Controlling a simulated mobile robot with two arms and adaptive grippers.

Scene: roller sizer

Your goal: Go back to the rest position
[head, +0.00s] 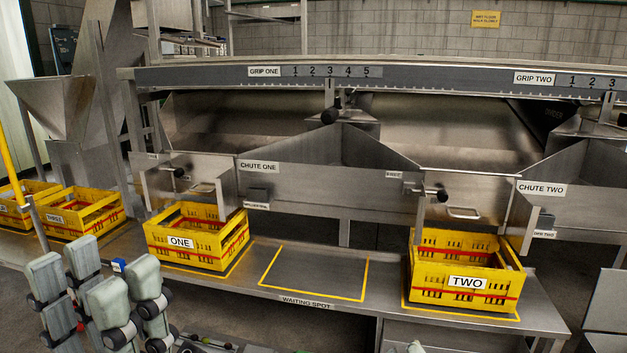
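My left gripper (97,268) is at the lower left of the head view, with its pale padded fingers pointing up and spread apart. It is open, and nothing shows between the fingers. It is in front of the steel bench, to the lower left of the yellow crate labelled ONE (185,246), and appears apart from it. My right gripper cannot be made out in this view.
Crate TWO (468,283) stands on the bench at the right. The outlined waiting spot (315,272) between the crates is empty. Crate THREE (82,221) stands at the left. Chute one (300,185) and chute two (575,190) overhang the bench. A yellow post (12,150) rises at far left.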

